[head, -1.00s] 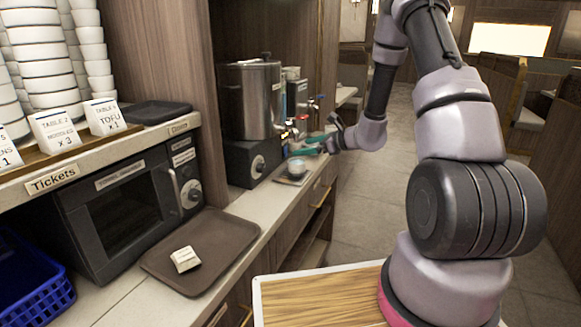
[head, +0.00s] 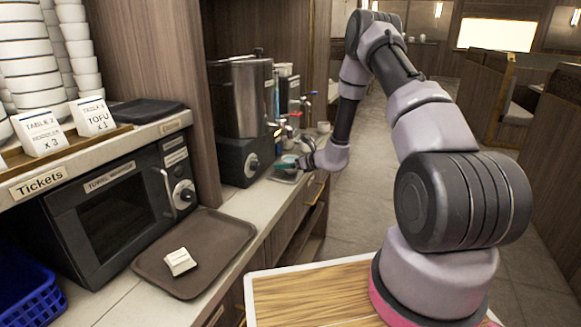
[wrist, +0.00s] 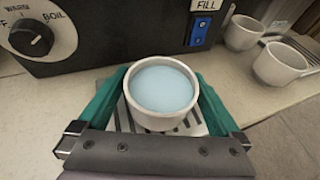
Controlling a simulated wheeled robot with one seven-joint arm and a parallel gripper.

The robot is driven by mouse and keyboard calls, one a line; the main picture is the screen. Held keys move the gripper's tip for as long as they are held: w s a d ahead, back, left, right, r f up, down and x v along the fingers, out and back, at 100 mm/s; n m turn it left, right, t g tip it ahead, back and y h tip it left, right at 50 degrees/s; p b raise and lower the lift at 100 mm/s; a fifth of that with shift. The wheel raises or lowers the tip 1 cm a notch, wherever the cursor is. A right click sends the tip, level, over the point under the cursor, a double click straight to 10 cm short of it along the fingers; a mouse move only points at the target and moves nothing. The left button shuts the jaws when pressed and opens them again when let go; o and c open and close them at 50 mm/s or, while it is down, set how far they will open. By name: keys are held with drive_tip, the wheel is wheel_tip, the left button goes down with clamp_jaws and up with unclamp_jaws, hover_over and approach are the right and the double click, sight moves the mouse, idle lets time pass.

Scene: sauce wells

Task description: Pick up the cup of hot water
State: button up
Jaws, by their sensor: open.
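The cup of hot water (wrist: 162,118) is a round white cup with pale blue water in it, seen from above in the wrist view. It stands on a slotted metal drip tray (wrist: 190,126) in front of the dark boiler base. My gripper (wrist: 160,90) is open, with one green finger on each side of the cup. I cannot tell whether the fingers touch it. In the head view my gripper (head: 288,164) is at the counter by the steel boiler (head: 241,97), and the cup is mostly hidden there.
Two more white cups (wrist: 280,64) (wrist: 243,33) stand to the right on the counter. The boiler's dial (wrist: 32,38) and blue fill switch (wrist: 199,30) are just behind the cup. A brown tray (head: 215,240) with a small white block lies nearer, before the towel warmer (head: 115,205).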

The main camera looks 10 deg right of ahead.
drive_tip(key=shift+x, duration=1)
drive_tip(key=c, duration=1.4)
drive_tip(key=shift+d, duration=0.1)
